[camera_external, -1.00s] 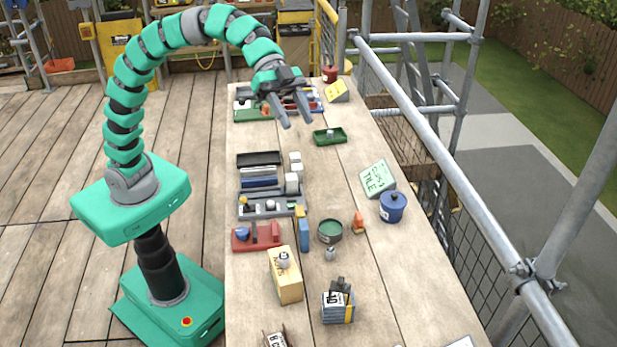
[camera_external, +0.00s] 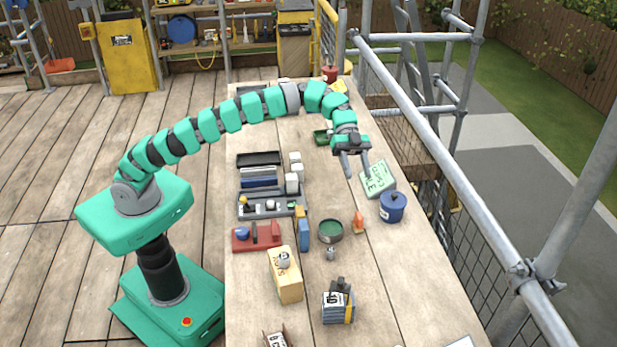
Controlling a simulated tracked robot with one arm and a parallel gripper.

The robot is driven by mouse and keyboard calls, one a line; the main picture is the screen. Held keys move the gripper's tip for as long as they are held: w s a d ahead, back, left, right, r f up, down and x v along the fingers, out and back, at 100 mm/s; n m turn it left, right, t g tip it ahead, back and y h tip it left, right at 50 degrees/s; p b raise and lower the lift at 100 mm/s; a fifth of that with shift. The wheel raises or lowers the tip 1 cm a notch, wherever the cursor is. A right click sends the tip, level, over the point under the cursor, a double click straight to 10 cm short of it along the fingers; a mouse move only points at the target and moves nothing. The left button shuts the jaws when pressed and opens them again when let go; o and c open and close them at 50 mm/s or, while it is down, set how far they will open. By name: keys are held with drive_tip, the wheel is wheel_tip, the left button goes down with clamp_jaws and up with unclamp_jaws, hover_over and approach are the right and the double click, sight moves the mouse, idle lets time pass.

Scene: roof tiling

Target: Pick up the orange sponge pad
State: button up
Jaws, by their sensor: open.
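A small orange piece (camera_external: 358,224), which I take for the orange sponge pad, sits on the long wooden table (camera_external: 345,270). It is just right of a round green-topped tin and left of a blue pot; its exact shape is too small to tell. My gripper (camera_external: 359,174) is open and empty, with its fingers pointing down. It is above the table, farther back than the orange piece and beside the pale green sign.
The blue lidded pot (camera_external: 392,207), the green-topped tin (camera_external: 330,231) and the pale green sign (camera_external: 378,179) surround the orange piece. A blue block (camera_external: 304,234) with an orange-yellow top stands farther left. The table's right edge borders scaffold rails (camera_external: 440,170). The right front table area is fairly clear.

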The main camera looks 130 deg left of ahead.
drive_tip(key=m+b, duration=0.2)
approach(359, 215)
drive_tip(key=s+a, duration=0.1)
drive_tip(key=a, duration=0.2)
drive_tip(key=h, duration=0.1)
drive_tip(key=x, duration=0.6)
drive_tip(key=b+x, duration=0.1)
drive_tip(key=x, duration=0.6)
drive_tip(key=shift+s+d+f, duration=0.2)
drive_tip(key=shift+s+d, duration=0.05)
drive_tip(key=shift+s, duration=0.05)
clamp_jaws()
